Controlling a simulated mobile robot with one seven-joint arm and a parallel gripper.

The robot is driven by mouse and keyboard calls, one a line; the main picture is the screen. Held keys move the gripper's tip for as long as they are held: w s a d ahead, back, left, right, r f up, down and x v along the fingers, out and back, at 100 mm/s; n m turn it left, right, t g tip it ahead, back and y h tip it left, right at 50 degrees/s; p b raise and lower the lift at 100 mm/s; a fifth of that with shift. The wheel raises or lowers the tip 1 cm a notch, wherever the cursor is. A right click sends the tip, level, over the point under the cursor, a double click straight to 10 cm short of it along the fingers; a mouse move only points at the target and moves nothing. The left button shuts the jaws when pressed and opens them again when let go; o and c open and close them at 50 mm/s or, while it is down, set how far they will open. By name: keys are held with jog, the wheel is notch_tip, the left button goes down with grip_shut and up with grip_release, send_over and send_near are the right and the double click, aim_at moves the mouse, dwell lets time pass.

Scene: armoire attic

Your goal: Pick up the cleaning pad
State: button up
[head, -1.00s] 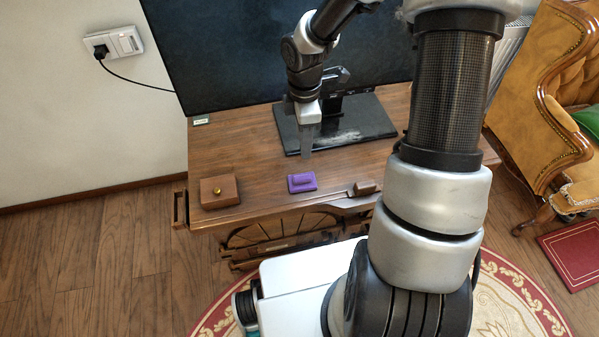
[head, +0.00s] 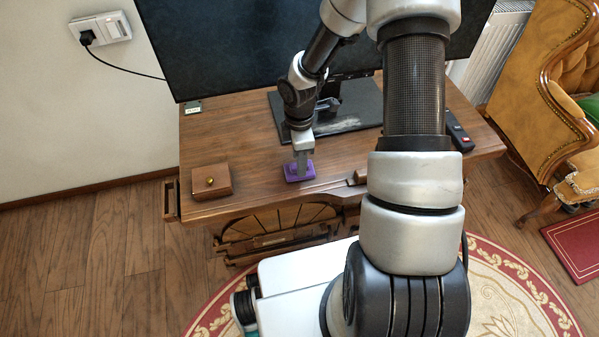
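The cleaning pad looks like a small purple block (head: 291,176) with a raised top part, lying on the wooden desk (head: 255,150) near its front edge. My gripper (head: 302,172) points down right at the pad, with its fingers in front of the pad's middle and right part. The fingers overlap in this view, so I cannot tell whether they are apart or closed on the pad. The pad appears to rest flat on the desk.
A brown wooden box with a gold knob (head: 211,182) sits left of the pad. A small wooden block (head: 357,177) lies to the right. The monitor stand (head: 350,105) is behind. A dark device (head: 458,135) lies at the desk's right.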

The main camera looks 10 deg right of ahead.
jog(key=shift+f, duration=0.6)
grip_shut()
notch_tip(320, 180, up, 10)
jog(key=p, duration=0.3)
jog(key=shift+p, duration=0.35)
jog(key=c, duration=0.9)
grip_release()
jog(key=shift+c, duration=0.2)
grip_shut()
